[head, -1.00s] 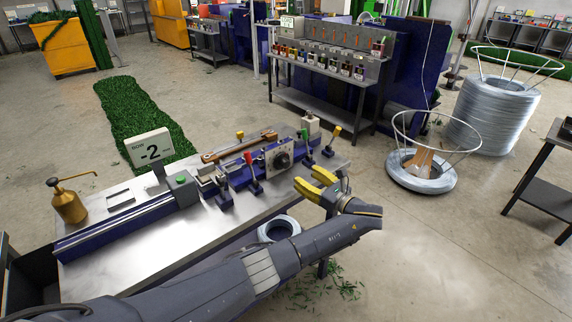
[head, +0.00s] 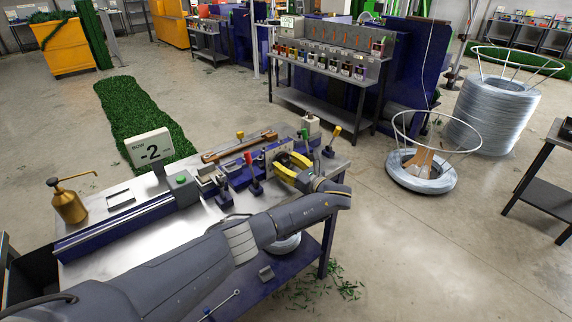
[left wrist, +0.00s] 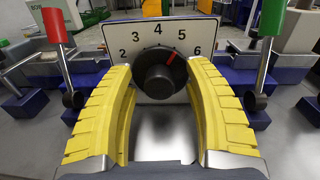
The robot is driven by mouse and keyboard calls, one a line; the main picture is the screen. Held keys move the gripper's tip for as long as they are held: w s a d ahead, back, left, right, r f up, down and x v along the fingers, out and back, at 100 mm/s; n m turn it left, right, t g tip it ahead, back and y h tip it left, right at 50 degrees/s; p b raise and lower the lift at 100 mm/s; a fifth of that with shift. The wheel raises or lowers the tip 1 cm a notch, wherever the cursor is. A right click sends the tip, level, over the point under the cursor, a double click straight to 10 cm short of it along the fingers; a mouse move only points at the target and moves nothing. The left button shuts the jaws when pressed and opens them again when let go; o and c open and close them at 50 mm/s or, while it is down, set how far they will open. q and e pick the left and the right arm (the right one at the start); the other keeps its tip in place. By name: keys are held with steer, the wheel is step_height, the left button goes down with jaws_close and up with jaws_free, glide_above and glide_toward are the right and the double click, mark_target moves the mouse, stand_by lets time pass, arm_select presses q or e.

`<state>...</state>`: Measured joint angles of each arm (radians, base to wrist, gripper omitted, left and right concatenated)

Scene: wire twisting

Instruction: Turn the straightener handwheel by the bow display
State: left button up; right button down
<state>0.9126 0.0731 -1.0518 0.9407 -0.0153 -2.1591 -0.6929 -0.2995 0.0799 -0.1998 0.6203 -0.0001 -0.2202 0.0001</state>
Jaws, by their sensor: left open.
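The straightener handwheel is a round black knob (left wrist: 158,74) with a red pointer mark between 5 and 6. It sits on a white dial plate (left wrist: 125,45) numbered 2 to 6; the plate also shows in the head view (head: 270,157). My left gripper (left wrist: 160,82) has yellow ridged fingers, open, one on each side of the knob. A gap shows between the knob and each finger, and contact is not clear. In the head view the left gripper (head: 294,167) covers most of the knob. The bow display (head: 152,149) reads -2. My right gripper is out of view.
A red-handled lever (left wrist: 55,30) and a green-handled lever (left wrist: 271,30) flank the dial. A brown-handled tool (head: 238,147) lies behind it on the steel bench (head: 120,246). A brass pump bottle (head: 68,203) stands at the bench's left. Wire coils (head: 422,172) stand on the floor at right.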

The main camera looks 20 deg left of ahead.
arm_select(q)
jaws_close()
stand_by(0.4)
steer(key=shift+n, duration=0.4)
steer(key=shift+r+n, duration=0.15)
steer(key=shift+n, duration=2.25)
steer(key=shift+a+r, duration=0.1)
jaws_free()
steer(key=shift+f, duration=0.2)
